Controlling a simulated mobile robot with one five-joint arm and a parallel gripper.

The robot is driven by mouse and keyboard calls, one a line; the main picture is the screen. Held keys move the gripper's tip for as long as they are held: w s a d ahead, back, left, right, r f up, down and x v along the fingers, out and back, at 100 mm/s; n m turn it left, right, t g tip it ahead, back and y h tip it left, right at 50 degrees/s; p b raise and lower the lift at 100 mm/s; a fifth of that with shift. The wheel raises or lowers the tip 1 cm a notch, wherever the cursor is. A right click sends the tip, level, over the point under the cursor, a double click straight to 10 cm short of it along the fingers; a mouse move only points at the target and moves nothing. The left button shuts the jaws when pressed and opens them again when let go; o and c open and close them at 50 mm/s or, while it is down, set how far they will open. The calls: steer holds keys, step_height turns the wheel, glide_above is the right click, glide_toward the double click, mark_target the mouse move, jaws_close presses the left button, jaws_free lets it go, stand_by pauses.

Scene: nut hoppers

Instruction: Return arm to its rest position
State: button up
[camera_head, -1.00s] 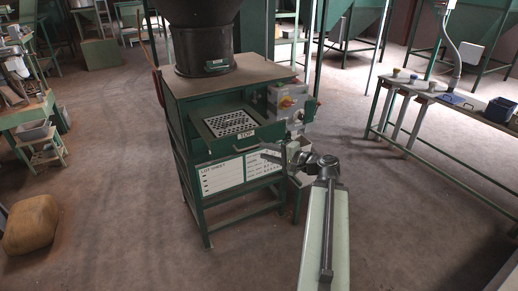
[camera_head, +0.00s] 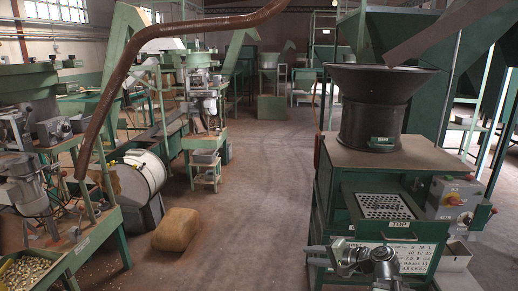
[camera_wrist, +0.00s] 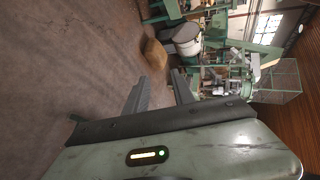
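My arm shows at the bottom right of the head view, with my gripper (camera_head: 316,256) pointing left in front of the green hopper machine (camera_head: 333,185). In the wrist view my gripper (camera_wrist: 160,80) has its two fingers apart with nothing between them. Beyond the fingertips are the floor and machines in the distance. Most of my arm is below the edge of the head view. Whether my gripper touches the machine's front cannot be told from the head view; the wrist view shows no contact at the fingers.
The machine carries a black hopper (camera_head: 375,105), a perforated tray (camera_head: 387,206) marked TOP and a control box (camera_head: 452,199). A tan sack (camera_head: 175,229) lies on the floor at left, near a bin of nuts (camera_head: 28,275). The aisle floor (camera_head: 260,190) between is clear.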

steer(key=s+a+f+n+g+h, duration=0.4)
steer(key=s+a+f+n+g, duration=0.25)
steer(key=a+f, duration=0.45)
steer(key=s+d+f+n+g+h, duration=0.1)
steer(key=s+d+h, duration=0.3)
steer(key=d, duration=0.5)
steer(key=shift+s+f+g+h, duration=0.45)
steer(key=shift+f+h, duration=0.1)
steer(key=shift+h, duration=0.15)
